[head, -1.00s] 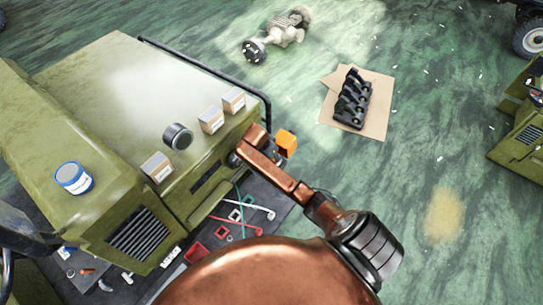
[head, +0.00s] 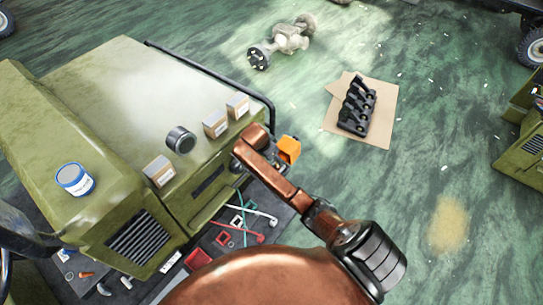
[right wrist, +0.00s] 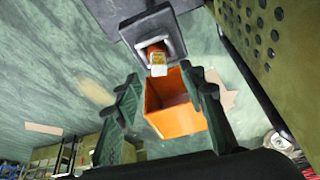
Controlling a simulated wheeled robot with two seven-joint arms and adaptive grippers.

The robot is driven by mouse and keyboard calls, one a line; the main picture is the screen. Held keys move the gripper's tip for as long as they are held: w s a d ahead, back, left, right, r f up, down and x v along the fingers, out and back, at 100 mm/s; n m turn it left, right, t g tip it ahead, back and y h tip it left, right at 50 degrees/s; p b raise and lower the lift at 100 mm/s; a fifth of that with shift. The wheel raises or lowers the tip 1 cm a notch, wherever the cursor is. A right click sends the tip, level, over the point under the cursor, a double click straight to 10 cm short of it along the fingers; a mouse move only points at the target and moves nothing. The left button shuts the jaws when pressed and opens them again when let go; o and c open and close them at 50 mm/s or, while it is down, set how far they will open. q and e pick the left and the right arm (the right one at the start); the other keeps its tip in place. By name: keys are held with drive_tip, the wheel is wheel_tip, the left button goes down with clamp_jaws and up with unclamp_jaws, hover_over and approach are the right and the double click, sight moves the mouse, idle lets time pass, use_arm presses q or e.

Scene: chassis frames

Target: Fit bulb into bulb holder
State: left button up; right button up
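An orange box-like part (head: 288,149) shows beside the vehicle's front corner in the head view. In the right wrist view this hollow orange part (right wrist: 172,122) lies between the fingers of my right gripper (right wrist: 162,80). The fingers are apart, and I cannot tell whether both touch it. A small pale piece with orange around it, possibly the bulb (right wrist: 158,62), sits at a dark square housing (right wrist: 150,24) just above the orange part. I cannot tell for sure which part is the holder. In the head view my copper arm hides the right gripper. My left gripper is not in view.
The green vehicle (head: 120,90) carries small boxes (head: 159,171), a black canister (head: 180,140) and a blue tin (head: 75,180). A black rail (head: 215,75) edges it. Loose tools lie below its front. A black rack (head: 357,105) stands on cardboard (head: 385,120). The floor right of my arm is mostly clear.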

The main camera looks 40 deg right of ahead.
drive_tip(key=p+v, duration=0.1)
drive_tip(key=v, duration=0.6)
drive_tip(key=shift+p, duration=0.3)
